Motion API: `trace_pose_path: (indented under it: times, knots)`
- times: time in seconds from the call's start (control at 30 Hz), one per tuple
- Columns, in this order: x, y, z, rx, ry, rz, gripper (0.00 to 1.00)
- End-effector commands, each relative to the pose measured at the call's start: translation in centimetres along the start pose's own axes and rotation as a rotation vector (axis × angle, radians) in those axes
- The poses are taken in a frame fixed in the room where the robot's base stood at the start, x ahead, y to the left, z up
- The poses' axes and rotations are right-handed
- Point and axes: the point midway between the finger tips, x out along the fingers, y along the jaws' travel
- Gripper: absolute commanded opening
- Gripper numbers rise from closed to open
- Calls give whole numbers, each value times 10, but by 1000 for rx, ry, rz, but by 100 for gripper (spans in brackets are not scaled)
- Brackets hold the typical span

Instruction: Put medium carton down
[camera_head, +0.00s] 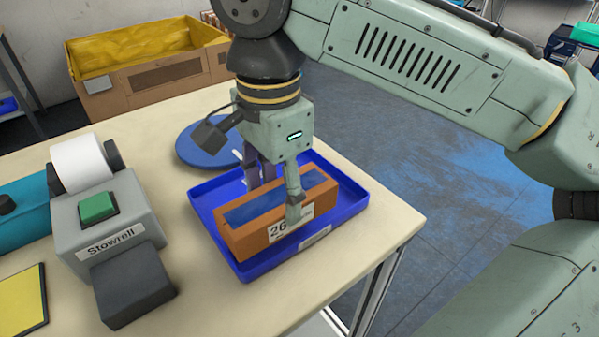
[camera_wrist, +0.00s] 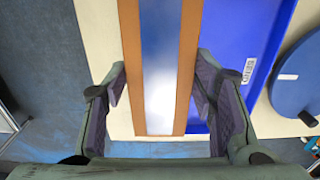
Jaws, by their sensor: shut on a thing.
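The medium carton (camera_head: 250,228) is an orange-brown box with a blue strip along its top and a white label on its near side. My gripper (camera_head: 275,188) is shut on it, with one finger on each long side. In the wrist view the carton (camera_wrist: 160,60) runs between both fingers of the gripper (camera_wrist: 160,85). In the head view the carton appears over the blue tray (camera_head: 219,247). The wrist view shows the tray (camera_wrist: 240,40) to its right and bare table to its left. The carton's underside is hidden, so I cannot tell whether it touches the tray.
A round blue disc (camera_head: 208,146) lies behind the tray. A grey Stowrell device (camera_head: 110,235) with a green button and white roll stands left. A yellow pad (camera_head: 22,300) lies at front left. The table (camera_head: 215,300) ends close right of the tray. A yellow-lined box (camera_head: 150,80) stands behind.

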Motion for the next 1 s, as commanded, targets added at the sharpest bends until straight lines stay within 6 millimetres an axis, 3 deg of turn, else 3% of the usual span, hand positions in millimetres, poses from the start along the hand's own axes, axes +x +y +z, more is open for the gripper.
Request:
trace_pose_path:
  times: [0.2,0.33,0.53,0.77,1.0]
  knots:
    - [2,-23,-49,4,-2,0,10]
    - [5,-31,-65,1,-1,-1,10]
    - [13,-33,-70,-1,1,1,10]
    - [41,-33,-70,-1,1,0,10]
    - [43,-34,-69,-1,1,-1,10]
